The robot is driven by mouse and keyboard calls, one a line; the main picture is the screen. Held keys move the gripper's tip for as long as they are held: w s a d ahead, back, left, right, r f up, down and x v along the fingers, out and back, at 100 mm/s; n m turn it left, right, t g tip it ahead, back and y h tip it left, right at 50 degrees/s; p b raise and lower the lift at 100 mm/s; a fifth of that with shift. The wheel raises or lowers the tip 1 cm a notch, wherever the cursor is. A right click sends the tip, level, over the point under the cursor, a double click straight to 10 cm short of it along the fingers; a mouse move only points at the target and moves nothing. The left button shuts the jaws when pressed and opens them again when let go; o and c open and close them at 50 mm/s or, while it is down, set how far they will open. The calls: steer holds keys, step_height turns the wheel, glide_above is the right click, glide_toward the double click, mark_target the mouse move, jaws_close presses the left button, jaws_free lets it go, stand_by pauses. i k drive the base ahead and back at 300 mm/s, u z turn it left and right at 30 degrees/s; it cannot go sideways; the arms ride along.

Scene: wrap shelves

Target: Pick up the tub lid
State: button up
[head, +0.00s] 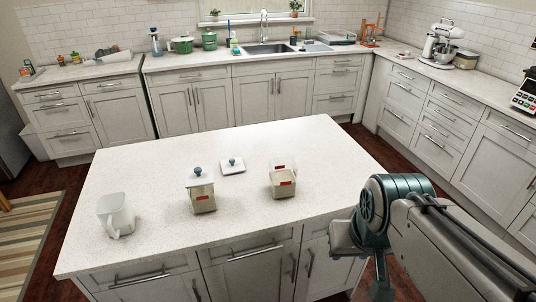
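A flat, white, square lid with a blue knob (232,163) lies on the island top, behind and between two tubs. The left tub (202,200) is clear with a red label, and a white lid with a blue knob (198,177) sits on it. The right tub (283,183) is similar, has a red label and shows no knobbed lid on top. My arm shows at the lower right, beside the island's right end and well apart from the lids. I cannot make out any gripper fingers.
A white pitcher (115,214) stands on the left of the island top (310,140). The back and right of the island top are clear. Counters with a sink (268,48), bottles and a stand mixer (441,42) line the walls. A striped rug (25,240) lies at left.

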mark_target(236, 165)
steer(key=i, duration=1.05)
steer(key=u, duration=0.6)
